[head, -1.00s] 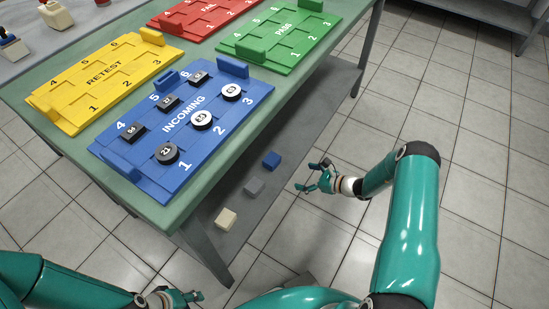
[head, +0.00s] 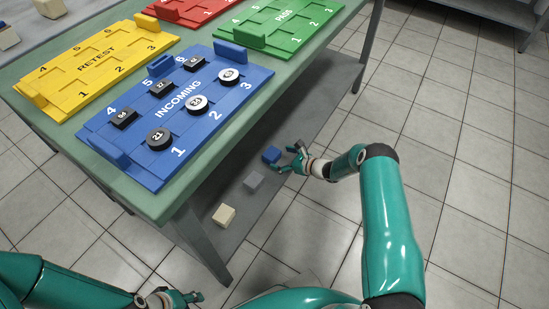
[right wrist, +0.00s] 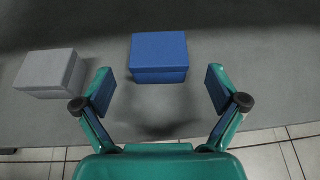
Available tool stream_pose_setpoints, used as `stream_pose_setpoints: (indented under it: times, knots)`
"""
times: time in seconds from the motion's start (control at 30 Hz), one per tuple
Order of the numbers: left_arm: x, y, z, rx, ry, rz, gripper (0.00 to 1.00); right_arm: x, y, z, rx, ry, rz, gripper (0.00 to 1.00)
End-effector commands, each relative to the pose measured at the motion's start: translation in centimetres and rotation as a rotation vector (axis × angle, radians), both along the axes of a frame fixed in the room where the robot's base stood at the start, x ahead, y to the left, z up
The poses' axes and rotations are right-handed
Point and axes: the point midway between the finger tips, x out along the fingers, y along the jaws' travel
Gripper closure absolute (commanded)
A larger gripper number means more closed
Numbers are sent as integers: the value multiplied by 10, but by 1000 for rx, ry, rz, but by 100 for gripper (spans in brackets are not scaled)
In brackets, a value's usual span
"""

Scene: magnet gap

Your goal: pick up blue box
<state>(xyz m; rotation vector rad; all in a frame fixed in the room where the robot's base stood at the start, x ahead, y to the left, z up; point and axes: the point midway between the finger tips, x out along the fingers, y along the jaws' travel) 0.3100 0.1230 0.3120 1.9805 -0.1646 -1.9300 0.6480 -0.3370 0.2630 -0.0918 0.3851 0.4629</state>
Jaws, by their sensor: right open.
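The blue box (head: 271,155) sits on the lower shelf under the table, near the shelf's front edge. It also shows in the right wrist view (right wrist: 159,58), upright and just ahead of the fingers. My right gripper (head: 285,160) is open and empty, its fingertips close to the box but apart from it. In the right wrist view my right gripper (right wrist: 160,92) has one finger to each side, with the box centred beyond the gap. My left gripper (head: 190,297) is at the bottom of the head view, away from the box; its jaws are too small to judge.
A grey box (head: 254,180) and a cream box (head: 223,215) stand on the same shelf (head: 300,122), in a row left of the blue box. The green tabletop (head: 150,205) overhangs the shelf and carries labelled trays. The tiled floor at right is clear.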

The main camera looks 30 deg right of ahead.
Motion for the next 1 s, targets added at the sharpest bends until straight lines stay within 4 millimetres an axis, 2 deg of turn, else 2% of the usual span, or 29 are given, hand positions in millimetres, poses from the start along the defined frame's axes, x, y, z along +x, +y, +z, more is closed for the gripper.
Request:
stream_pose_setpoints:
  times: [0.03,0.2,0.53,0.9,1.0]
  knots:
    - [0,0,-9,0,0,0,60,7,5,-6,-1,-2,2,4]
    - [0,0,-20,0,0,0,60,27,14,-13,-1,-1,2,4]
    - [0,0,-21,0,0,0,60,33,16,-13,0,1,-1,4]
    - [0,0,-21,0,0,0,60,32,16,-13,-1,1,-1,66]
    - [0,0,-21,0,0,0,60,32,16,-12,0,0,-1,66]
